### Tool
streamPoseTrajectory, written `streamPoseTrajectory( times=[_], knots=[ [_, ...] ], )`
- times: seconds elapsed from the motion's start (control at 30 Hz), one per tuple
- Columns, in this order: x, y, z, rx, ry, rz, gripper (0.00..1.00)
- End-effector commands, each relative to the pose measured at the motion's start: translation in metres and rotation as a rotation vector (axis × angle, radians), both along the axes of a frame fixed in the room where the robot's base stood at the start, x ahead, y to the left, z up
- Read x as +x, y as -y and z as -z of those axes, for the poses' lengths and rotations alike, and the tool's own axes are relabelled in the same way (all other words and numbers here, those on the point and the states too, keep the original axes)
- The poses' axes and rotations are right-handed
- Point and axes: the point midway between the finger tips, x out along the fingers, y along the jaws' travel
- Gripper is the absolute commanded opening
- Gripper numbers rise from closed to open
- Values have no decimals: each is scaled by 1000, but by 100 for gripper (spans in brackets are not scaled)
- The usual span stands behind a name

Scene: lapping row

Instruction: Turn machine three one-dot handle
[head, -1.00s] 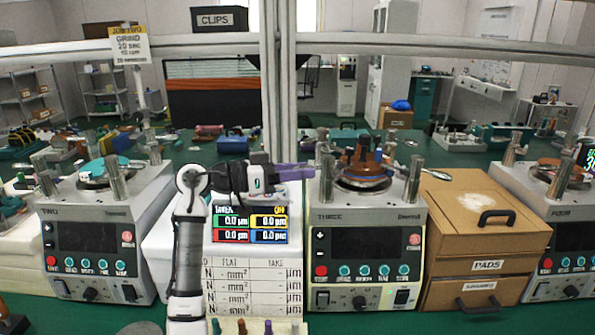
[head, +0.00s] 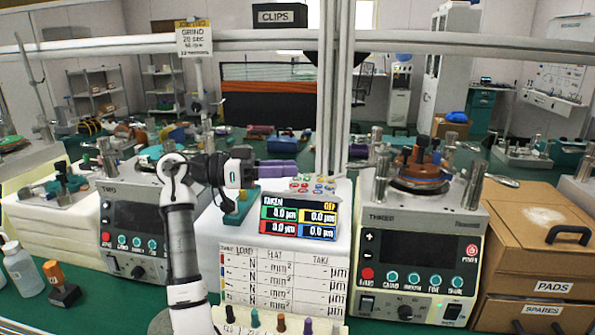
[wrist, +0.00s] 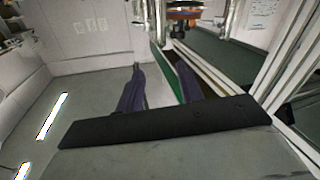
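Machine three (head: 412,222), a grey bench unit labelled THREE, stands right of centre in the head view. On its top is an orange-brown round plate (head: 418,172) with several dark upright handles (head: 422,146) between metal posts. I cannot make out dots on the handles, so I cannot tell which is the one-dot handle. My gripper (head: 298,169) has purple fingers pointing right, left of machine three and apart from it. In the wrist view the fingers (wrist: 160,70) are spread with nothing between them. An orange-brown plate (wrist: 182,16) shows beyond them at the top.
A white stand with a coloured readout (head: 299,216) sits below my gripper. Machine two (head: 130,225) is at left. A cardboard box with drawers (head: 545,245) is right of machine three. A pale vertical frame post (head: 335,90) and a horizontal rail stand behind the machines.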

Motion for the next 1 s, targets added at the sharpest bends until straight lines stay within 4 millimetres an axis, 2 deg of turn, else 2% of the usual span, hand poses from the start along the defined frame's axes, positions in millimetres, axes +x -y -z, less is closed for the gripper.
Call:
streamPoseTrajectory(
  times=[0.23,0.37,0.47,0.5,0.8,1.0],
  knots=[
    [0,-1,0,0,0,0,36],
    [-3,2,-1,18,34,-12,19],
    [-13,11,-3,79,141,-50,6],
    [-18,16,-3,116,209,-74,0],
    [-78,51,-13,473,885,-292,0],
    [-120,61,-24,675,1264,-418,0]
  ],
)
